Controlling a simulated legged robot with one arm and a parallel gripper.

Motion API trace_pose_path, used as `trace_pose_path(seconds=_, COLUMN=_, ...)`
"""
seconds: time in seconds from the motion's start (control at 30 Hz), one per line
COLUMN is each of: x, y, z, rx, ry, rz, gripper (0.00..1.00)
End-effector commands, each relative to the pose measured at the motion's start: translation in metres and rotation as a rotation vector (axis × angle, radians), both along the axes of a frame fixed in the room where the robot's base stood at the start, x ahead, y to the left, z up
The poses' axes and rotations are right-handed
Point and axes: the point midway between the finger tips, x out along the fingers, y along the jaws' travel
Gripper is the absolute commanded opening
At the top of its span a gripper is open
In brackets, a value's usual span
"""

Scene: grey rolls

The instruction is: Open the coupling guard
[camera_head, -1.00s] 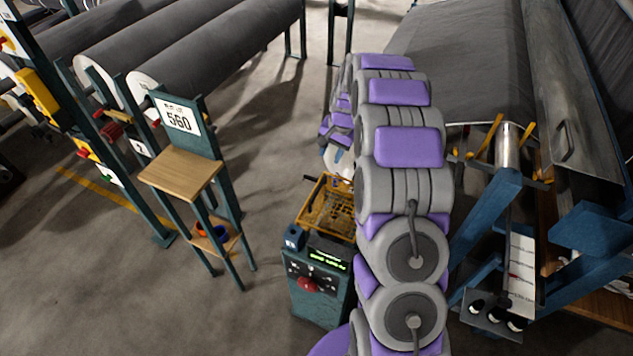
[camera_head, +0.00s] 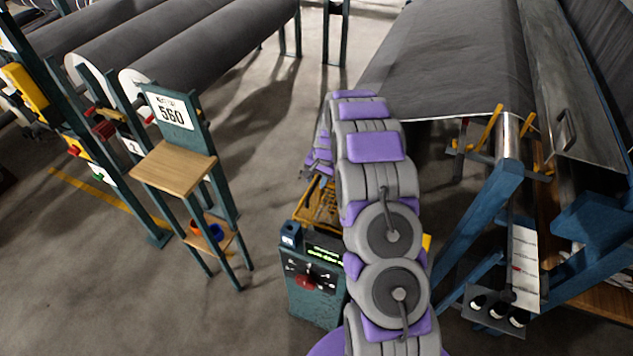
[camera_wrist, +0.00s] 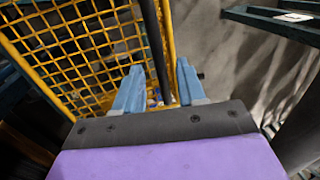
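The coupling guard appears to be the yellow mesh cage (camera_head: 314,203) behind the control box in the head view, partly hidden by my arm. In the wrist view its mesh panel (camera_wrist: 85,45) fills the upper left, with a yellow frame bar on its right side. My gripper (camera_wrist: 160,82) shows two blue fingers spread apart. The yellow frame bar and a dark upright rod beside it run through the gap between the fingers in the picture. I cannot tell whether the fingers touch the bar.
A green control box (camera_head: 314,283) with a red knob and lit display stands left of my arm. A wooden-topped stand (camera_head: 174,168) with a 560 sign is further left. A blue roll frame (camera_head: 480,215) stands close on the right. Open floor lies between the stand and box.

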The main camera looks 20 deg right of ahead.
Motion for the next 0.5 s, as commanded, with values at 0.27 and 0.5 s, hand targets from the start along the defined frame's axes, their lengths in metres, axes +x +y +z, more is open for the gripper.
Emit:
trace_pose_path(seconds=0.27, x=0.0015, y=0.0009, z=-0.0076, rx=-0.001, ry=-0.002, rz=0.000, gripper=0.40)
trace_pose_path(seconds=0.5, x=0.0015, y=0.0008, z=-0.0074, rx=-0.001, ry=-0.002, rz=0.000, gripper=0.24)
